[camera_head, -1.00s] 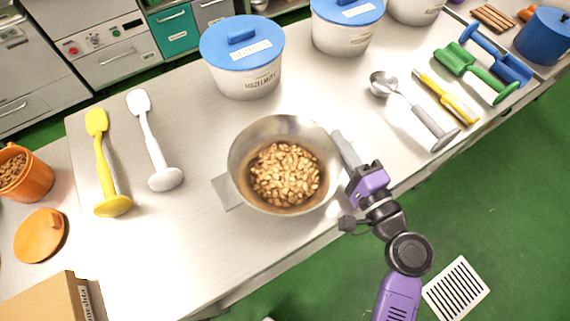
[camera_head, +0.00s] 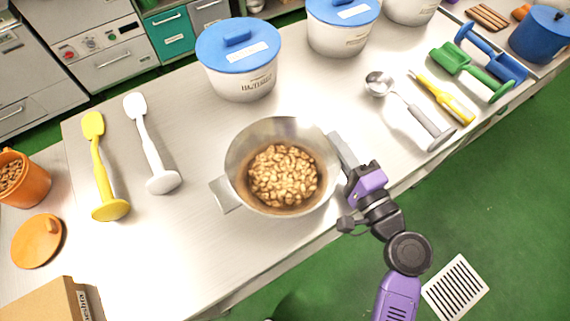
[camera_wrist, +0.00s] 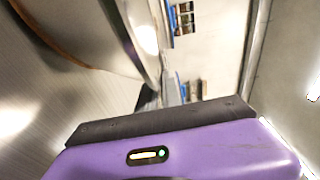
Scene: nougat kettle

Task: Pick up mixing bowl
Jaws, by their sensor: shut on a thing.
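The mixing bowl (camera_head: 240,160) is a round metal bowl with a flat tab handle on its left and another on its right. It holds many tan nuts (camera_head: 284,175). My gripper (camera_head: 345,160), purple and dark, is shut on the right tab handle. The bowl looks slightly tilted, and I cannot tell how far it is off the table. In the wrist view the curved metal wall of the bowl (camera_wrist: 75,30) fills the left, close to my purple gripper body. The fingertips are partly hidden.
The steel table (camera_head: 185,240) carries a yellow spatula (camera_head: 102,170) and a white one (camera_head: 150,145) at left. Blue-lidded tubs (camera_head: 240,80) stand behind the bowl. A metal ladle (camera_head: 410,108) and several coloured scoops lie at right. The table's front edge is close to the bowl.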

